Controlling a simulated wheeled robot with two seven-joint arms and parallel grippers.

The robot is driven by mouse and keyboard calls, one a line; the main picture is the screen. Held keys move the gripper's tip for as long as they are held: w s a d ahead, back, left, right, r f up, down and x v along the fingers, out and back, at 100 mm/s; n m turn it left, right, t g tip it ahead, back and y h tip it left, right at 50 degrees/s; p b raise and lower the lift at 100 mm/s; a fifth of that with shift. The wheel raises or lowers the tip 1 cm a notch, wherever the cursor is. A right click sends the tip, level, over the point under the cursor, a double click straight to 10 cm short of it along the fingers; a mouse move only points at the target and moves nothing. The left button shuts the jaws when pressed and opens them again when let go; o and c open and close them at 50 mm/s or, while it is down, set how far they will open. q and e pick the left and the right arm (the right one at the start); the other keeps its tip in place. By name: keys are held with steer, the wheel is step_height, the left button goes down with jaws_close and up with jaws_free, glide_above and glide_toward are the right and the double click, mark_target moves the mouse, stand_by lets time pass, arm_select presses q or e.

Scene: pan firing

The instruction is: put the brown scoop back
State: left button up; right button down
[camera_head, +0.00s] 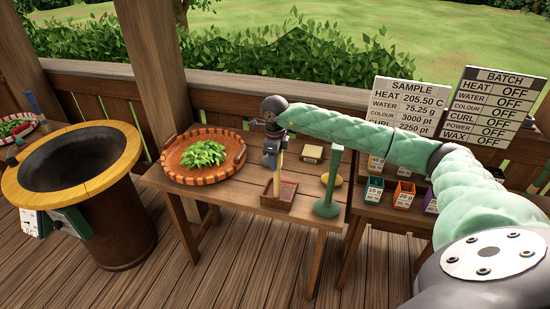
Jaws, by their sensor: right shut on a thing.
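My right gripper (270,158) points down over the wooden table (238,190) and is shut on the pale upright handle of the brown scoop (279,178). The handle's lower end meets a small brown open box (271,203) on the table. I cannot tell whether the scoop rests in this box or hangs just above it; the gripper hides the handle's top. My left gripper is not in view.
A round woven tray of green leaves (172,174) is left of the gripper. A green stand (328,206), a yellow object (337,180) and a pale block (312,152) are to the right. Small labelled boxes (404,193) stand farther right. A yellow-rimmed pan (18,193) is at left.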

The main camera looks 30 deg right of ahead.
steer(key=shift+f, duration=0.2)
steer(key=c, duration=0.9)
jaws_free()
